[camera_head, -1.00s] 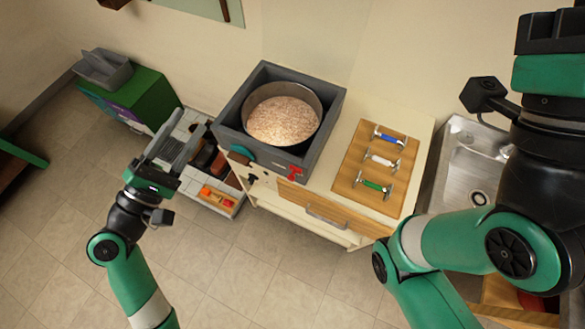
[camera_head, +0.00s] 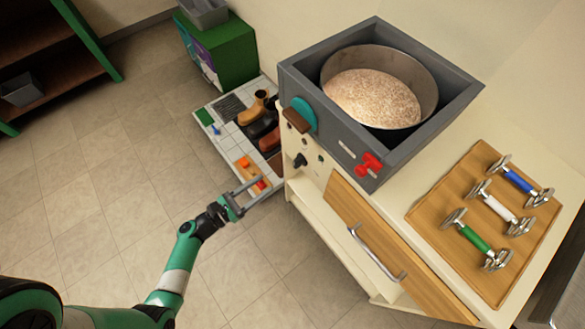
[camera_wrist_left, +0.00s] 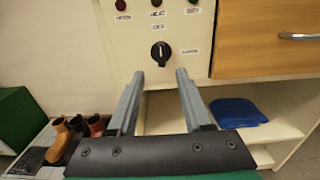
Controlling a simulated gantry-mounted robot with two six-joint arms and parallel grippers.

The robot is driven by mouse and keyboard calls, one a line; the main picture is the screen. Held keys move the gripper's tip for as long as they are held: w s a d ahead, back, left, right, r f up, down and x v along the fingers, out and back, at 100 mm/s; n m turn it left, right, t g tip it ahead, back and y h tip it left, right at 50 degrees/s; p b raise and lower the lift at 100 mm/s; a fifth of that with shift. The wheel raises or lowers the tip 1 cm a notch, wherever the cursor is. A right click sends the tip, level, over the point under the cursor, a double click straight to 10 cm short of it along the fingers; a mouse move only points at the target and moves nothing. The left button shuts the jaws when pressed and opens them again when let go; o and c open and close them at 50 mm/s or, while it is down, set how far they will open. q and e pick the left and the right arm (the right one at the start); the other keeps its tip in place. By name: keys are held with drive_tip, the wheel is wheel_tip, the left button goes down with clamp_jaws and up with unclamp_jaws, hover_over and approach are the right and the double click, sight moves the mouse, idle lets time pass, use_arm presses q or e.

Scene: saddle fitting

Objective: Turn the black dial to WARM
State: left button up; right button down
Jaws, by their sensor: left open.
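The black dial (camera_head: 299,160) is a small knob on the cream cabinet front, below the grey box. In the left wrist view the dial (camera_wrist_left: 161,53) sits just beyond and between the fingertips. Its white mark stands roughly upright, under the upper label that seems to read OFF; a label at its right looks like WARM. My left gripper (camera_head: 272,184) is open and empty, in front of the cabinet and below the dial in the head view. In the wrist view its two fingers (camera_wrist_left: 160,72) point at the panel, apart from the dial. My right gripper is out of view.
Above the dial are small indicator lights (camera_wrist_left: 157,4). A wooden door with a metal handle (camera_head: 375,253) is to the right, above an open shelf holding a blue item (camera_wrist_left: 237,111). Boots (camera_head: 252,107) stand on a floor tray at the left. A red valve (camera_head: 369,164) is on the box.

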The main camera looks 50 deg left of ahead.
sight(294, 163)
use_arm(q)
drive_tip(key=w+b, duration=0.1)
drive_tip(key=w, duration=0.6)
drive_tip(key=w+d+b, duration=0.1)
drive_tip(key=w, duration=0.2)
drive_tip(key=shift+w+b, duration=0.25)
drive_tip(key=shift+b, duration=0.1)
drive_tip(key=shift+w, duration=0.6)
clamp_jaws()
